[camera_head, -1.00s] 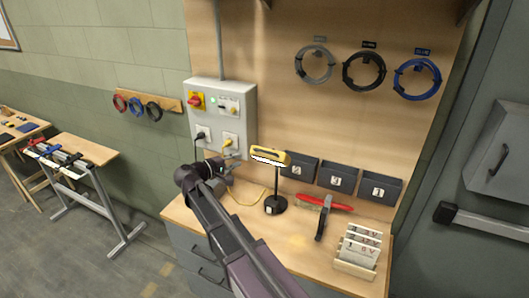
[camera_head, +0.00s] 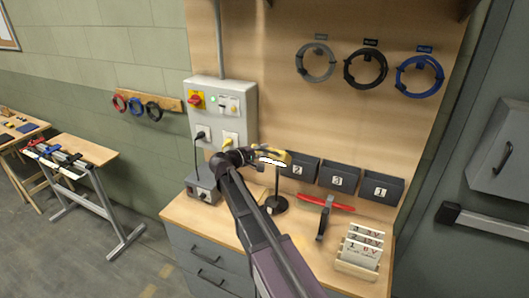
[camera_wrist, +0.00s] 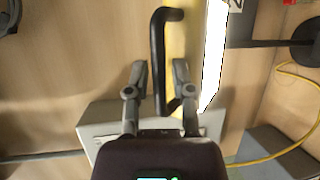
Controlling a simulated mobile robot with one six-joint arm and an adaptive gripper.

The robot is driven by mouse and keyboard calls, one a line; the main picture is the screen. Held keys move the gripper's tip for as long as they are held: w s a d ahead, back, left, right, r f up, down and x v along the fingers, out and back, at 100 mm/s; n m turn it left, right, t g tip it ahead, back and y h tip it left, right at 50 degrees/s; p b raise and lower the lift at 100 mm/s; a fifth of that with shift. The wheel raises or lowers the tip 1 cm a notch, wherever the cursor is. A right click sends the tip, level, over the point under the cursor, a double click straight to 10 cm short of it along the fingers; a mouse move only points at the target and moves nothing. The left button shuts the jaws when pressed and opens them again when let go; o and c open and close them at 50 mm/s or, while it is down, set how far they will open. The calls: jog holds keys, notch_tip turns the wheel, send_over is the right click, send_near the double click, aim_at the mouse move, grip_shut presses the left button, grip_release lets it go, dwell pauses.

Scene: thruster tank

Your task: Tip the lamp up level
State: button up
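The yellow lamp (camera_head: 284,157) sits on a thin black stand (camera_head: 276,204) on the bench, with its white lit face showing. My gripper (camera_head: 262,154) is at the lamp's left side and hides part of it. In the wrist view my gripper (camera_wrist: 160,82) is open, with a finger on each side of a black bent handle (camera_wrist: 158,50). Gaps show between the handle and both fingers. The lamp's yellow body (camera_wrist: 179,40) and bright face (camera_wrist: 214,55) lie just right of the handle. The lamp's exact tilt is hard to tell.
A grey wall box (camera_head: 223,122) with switches and plugs hangs left of the lamp. A small grey unit (camera_head: 203,184) stands on the bench.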

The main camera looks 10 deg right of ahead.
jog(key=shift+w+d, duration=0.15)
jog(key=shift+d, duration=0.15)
grip_shut()
